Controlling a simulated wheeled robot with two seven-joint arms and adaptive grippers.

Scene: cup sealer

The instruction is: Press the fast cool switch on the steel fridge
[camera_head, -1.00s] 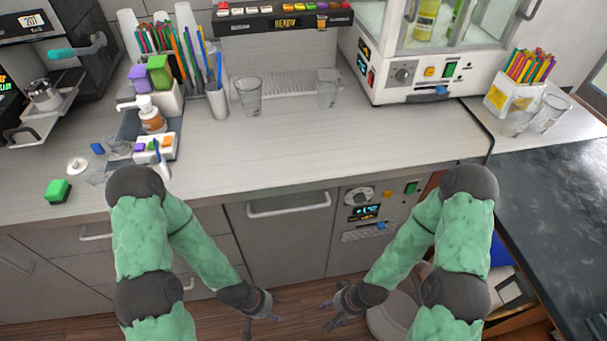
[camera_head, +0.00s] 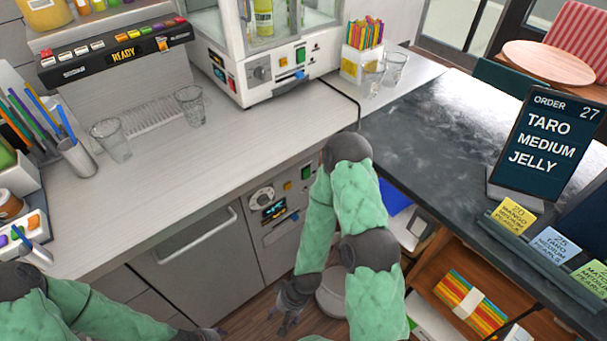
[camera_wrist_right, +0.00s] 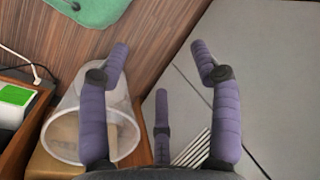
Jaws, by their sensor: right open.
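The steel fridge (camera_head: 208,248) is a grey unit under the counter with a bar handle. Labels are too small to read, so I cannot tell which is the fast cool switch. My right gripper (camera_head: 288,318) is open and empty, low and apart from the panel. In the right wrist view its purple fingers (camera_wrist_right: 160,60) are spread, with grey panels beyond. My left gripper (camera_head: 215,332) is partly visible at the bottom edge.
The counter (camera_head: 150,190) overhangs the fridge and carries clear cups (camera_head: 112,140) and a white machine (camera_head: 290,75). My right forearm passes close to the panel's right side. A dark counter (camera_head: 440,140) lies right.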

